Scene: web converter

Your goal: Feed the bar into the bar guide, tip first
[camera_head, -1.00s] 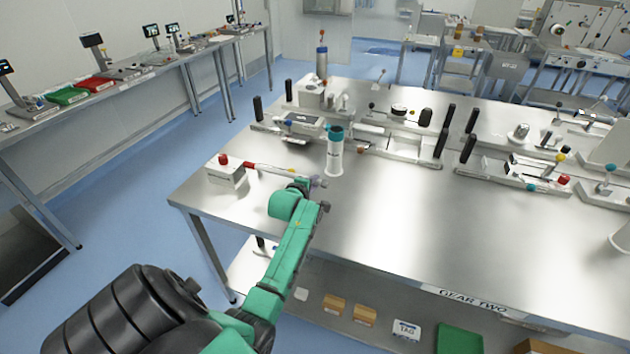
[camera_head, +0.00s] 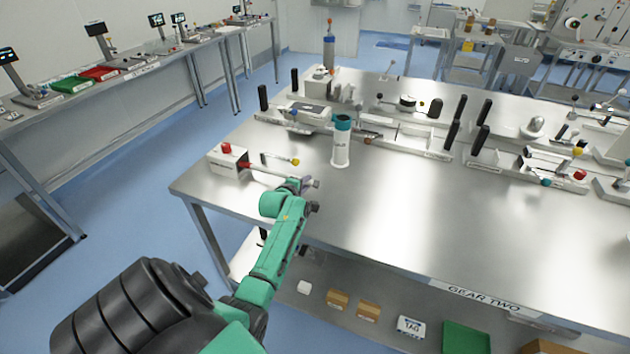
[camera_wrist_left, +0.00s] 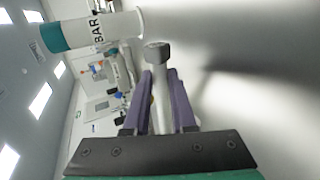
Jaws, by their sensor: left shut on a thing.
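The bar (camera_head: 268,174) is a thin pale rod held nearly level above the table. My left gripper (camera_head: 302,184) is shut on it near its right end. In the left wrist view a grey-capped end of the bar (camera_wrist_left: 157,52) stands out past the purple fingers (camera_wrist_left: 160,92). The bar's far end runs left to a white block with a red knob (camera_head: 228,164), which looks like the bar guide. A little red shows where the bar meets the block; how deep it sits inside cannot be told. My right gripper is not in view.
A white tube with a teal top (camera_head: 341,143), marked BAR in the left wrist view (camera_wrist_left: 95,32), stands behind my gripper. A yellow-tipped lever (camera_head: 295,162) is close behind the bar. Fixtures with black handles line the back; the table's front right (camera_head: 430,225) is clear.

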